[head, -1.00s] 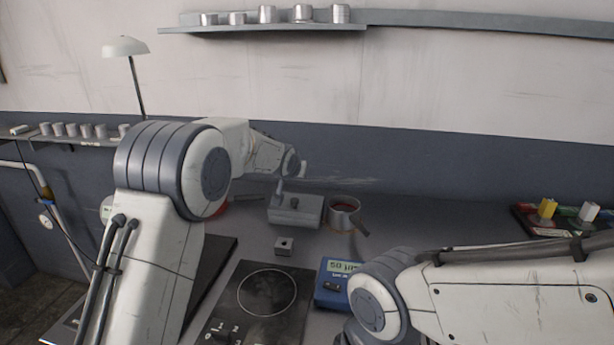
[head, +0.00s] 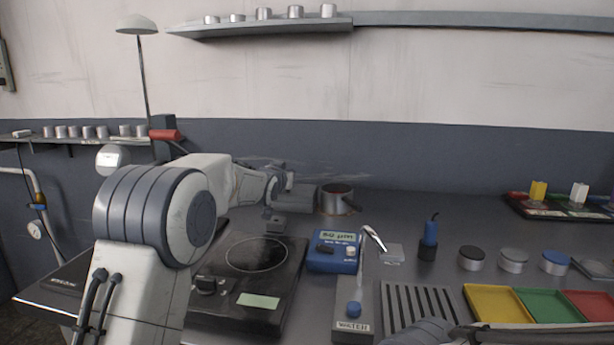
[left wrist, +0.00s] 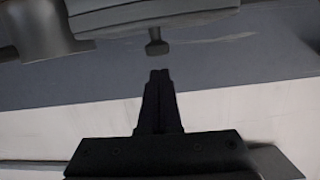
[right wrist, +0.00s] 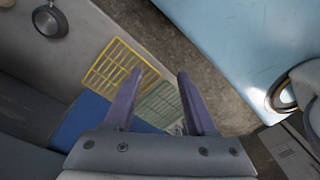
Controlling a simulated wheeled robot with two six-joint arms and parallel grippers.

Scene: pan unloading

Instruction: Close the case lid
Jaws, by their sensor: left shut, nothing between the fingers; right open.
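A grey box (head: 300,200), which looks like the case, stands at the back of the bench beside a pot. My left arm partly covers it in the head view. My left gripper (head: 284,178) is at this box. In the left wrist view the shut, empty fingers (left wrist: 160,74) point at a small knob on the grey box (left wrist: 150,22), with a small gap between. I cannot tell how far the lid is open. My right gripper (right wrist: 156,84) is open and empty, away from the box, over yellow and green grids and a blue surface.
The pot (head: 337,199) stands close to the right of the box. A small grey block (head: 275,226) is in front of it. A hotplate (head: 258,253), a blue meter (head: 334,251) and coloured trays (head: 497,302) are nearer.

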